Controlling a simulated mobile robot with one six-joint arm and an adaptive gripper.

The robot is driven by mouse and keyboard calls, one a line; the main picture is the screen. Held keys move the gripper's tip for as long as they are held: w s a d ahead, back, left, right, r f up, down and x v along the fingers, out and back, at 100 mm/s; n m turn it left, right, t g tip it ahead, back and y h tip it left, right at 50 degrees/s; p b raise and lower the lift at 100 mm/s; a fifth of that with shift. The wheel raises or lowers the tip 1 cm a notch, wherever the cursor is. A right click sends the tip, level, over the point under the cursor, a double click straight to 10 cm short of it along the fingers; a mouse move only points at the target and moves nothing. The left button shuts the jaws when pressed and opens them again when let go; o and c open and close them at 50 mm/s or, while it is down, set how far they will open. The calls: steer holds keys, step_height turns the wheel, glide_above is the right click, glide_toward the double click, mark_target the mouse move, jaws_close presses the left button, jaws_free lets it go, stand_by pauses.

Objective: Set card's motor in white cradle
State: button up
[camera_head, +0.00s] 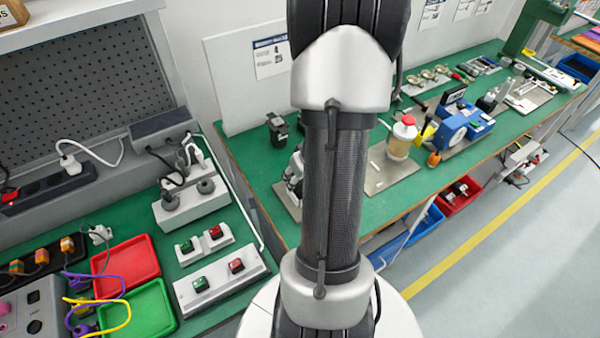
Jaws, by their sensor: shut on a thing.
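My arm rises through the middle of the picture and hides part of the green bench behind it. My gripper is not visible, so I cannot see what it holds. I cannot pick out a card, a motor or a white cradle with certainty. A small black device (277,131) stands on the bench left of my arm. A silver and dark device (293,180) stands close beside the arm, partly hidden by it.
At left are a red tray (126,268), a green tray (140,312) and a pale switch box (220,282). A bottle with a red cap (402,138) and a blue machine (455,130) stand on the right bench. The floor (510,265) at right is clear.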

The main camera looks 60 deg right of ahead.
steer(key=shift+s+a+f, duration=0.25)
steer(key=shift+a+f, duration=0.05)
steer(key=shift+f, duration=0.2)
stand_by(0.9)
steer(key=o, duration=0.8)
steer(key=shift+o, duration=1.2)
steer(key=shift+w+d+f, duration=0.15)
steer(key=shift+o, duration=0.8)
steer(key=shift+r, duration=0.2)
steer(key=shift+r, duration=0.75)
steer(key=shift+s+v, duration=0.15)
steer(key=shift+v, duration=2.45)
steer(key=shift+s+v, duration=0.15)
steer(key=shift+v, duration=2.5)
steer(key=shift+f, duration=0.1)
